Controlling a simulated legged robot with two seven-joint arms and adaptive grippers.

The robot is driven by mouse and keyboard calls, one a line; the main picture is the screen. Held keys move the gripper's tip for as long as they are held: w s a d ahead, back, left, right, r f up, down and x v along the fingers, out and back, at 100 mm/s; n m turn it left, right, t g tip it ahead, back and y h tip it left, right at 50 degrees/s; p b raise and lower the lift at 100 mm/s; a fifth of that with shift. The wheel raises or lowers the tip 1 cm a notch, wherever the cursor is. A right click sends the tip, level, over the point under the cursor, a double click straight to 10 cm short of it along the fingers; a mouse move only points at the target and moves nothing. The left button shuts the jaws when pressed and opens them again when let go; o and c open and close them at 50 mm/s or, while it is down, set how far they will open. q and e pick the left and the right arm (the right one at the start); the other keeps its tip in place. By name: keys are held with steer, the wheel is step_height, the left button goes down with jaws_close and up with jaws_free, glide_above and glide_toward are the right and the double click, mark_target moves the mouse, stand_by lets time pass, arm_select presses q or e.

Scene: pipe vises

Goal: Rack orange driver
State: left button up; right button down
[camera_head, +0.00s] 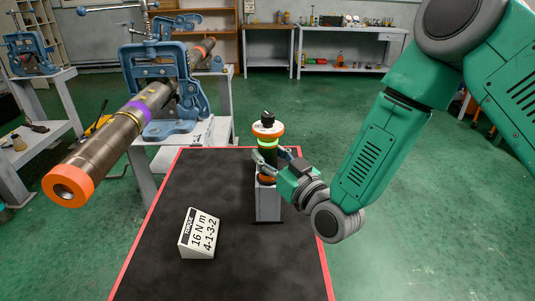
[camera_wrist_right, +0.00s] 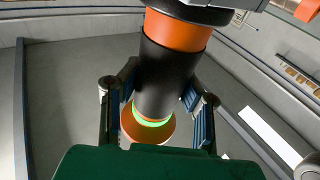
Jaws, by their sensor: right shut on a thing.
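The orange driver (camera_head: 267,130) stands upright, with a black knob on top, an orange-and-white collar, a glowing green ring and a dark body. My right gripper (camera_head: 273,161) is shut around its dark body from the right. In the right wrist view the driver's black body (camera_wrist_right: 165,75) lies between the two fingers, with a wide orange band (camera_wrist_right: 178,32) beyond it. A grey rack post (camera_head: 268,204) stands directly under the driver. The driver's lower orange part meets the post's top; how deep it sits is hidden. My left gripper is out of view.
The post stands on a black table mat (camera_head: 230,270) with red edges. A white sign (camera_head: 200,234) reading "TORQUE 16 N m 4-1-3-2" sits at its front left. A blue vise (camera_head: 160,85) holds a pipe (camera_head: 120,140) that juts toward me at left. The mat's front right is clear.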

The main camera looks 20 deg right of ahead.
steer(key=shift+f, duration=0.15)
steer(key=c, duration=1)
jaws_free()
steer(key=shift+f, duration=0.1)
steer(key=v, duration=1.2)
